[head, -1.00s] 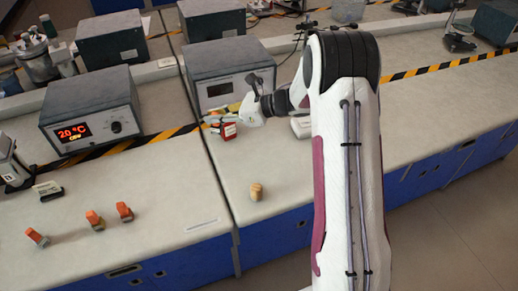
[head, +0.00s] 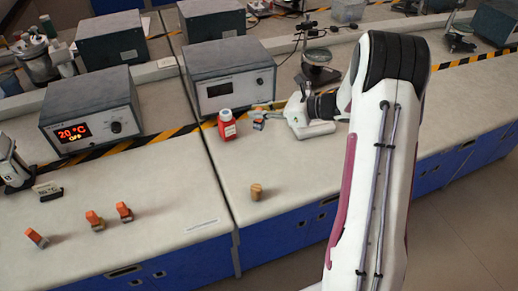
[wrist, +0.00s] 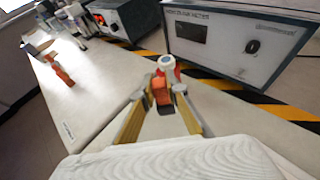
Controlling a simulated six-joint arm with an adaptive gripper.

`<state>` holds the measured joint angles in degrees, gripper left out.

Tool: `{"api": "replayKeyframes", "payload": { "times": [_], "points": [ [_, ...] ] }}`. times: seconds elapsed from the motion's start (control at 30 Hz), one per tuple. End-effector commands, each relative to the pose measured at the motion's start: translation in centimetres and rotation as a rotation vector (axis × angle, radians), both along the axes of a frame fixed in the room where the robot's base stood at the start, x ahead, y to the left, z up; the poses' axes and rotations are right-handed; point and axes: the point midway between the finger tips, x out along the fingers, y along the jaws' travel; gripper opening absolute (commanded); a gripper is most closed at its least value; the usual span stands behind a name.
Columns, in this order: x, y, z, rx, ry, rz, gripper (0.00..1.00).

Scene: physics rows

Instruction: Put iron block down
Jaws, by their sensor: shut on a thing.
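The iron block (wrist: 162,96), with an orange top and a dark grey lower part, is between the fingers of my gripper (wrist: 164,100) in the wrist view. My gripper is shut on it. In the head view my gripper (head: 261,114) is low over the bench, and the block (head: 259,124) shows small and greyish at its fingertips. I cannot tell whether the block touches the bench top (head: 225,175). A red bottle with a white cap (head: 227,124) stands just left of the block; in the wrist view the bottle (wrist: 167,66) is right behind it.
A grey metering box (head: 228,85) stands behind, with striped tape along its base. A tan block (head: 256,192) stands alone in front. Several orange-topped blocks (head: 95,221) stand on the left bench, below a box with a lit display (head: 85,131). The bench between bottle and tan block is clear.

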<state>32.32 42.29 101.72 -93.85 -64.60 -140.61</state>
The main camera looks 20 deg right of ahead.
Motion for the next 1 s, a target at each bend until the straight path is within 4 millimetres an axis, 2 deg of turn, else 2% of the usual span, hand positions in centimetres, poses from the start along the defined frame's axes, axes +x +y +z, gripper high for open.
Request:
{"api": "replayKeyframes", "payload": {
  "times": [0.17,0.6,1.0],
  "points": [
    [0.0,0.0,-0.5,0.001,0.001,0.001,0.0],
    [0.0,0.0,-5.6,0.001,0.001,-0.001,0.0],
    [0.1,0.0,-6.2,-0.001,-0.001,0.0,0.0]
  ]
}}
